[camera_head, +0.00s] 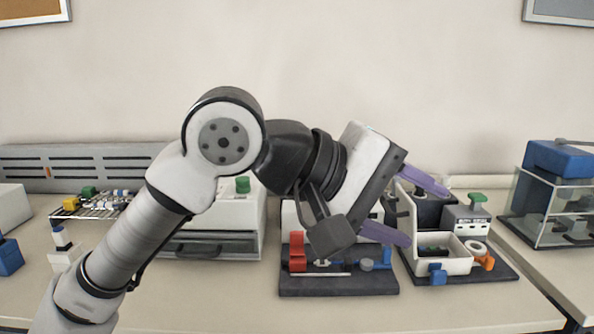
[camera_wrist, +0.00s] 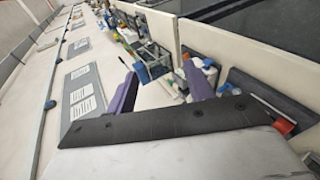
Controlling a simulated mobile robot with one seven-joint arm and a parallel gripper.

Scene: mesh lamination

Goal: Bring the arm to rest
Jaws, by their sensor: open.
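My gripper (camera_head: 415,208) is raised above the bench in the head view, at the end of my bent arm. Its two purple fingers point to the right and a little down, spread wide apart with nothing between them. The wrist view also shows both purple fingers of my gripper (camera_wrist: 162,95) apart and empty, with the bench stretching away beyond them. The fingers appear in front of the white and grey device in the head view; I cannot tell how far they are from it.
The bench (camera_head: 440,312) holds a dark fixture board (camera_head: 340,285) with red and blue parts, a white tray (camera_head: 445,262), a white box with a green knob (camera_head: 225,212), a wire rack (camera_head: 100,206) at left, and a glass case with a blue top (camera_head: 558,160) at right. The front bench strip is clear.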

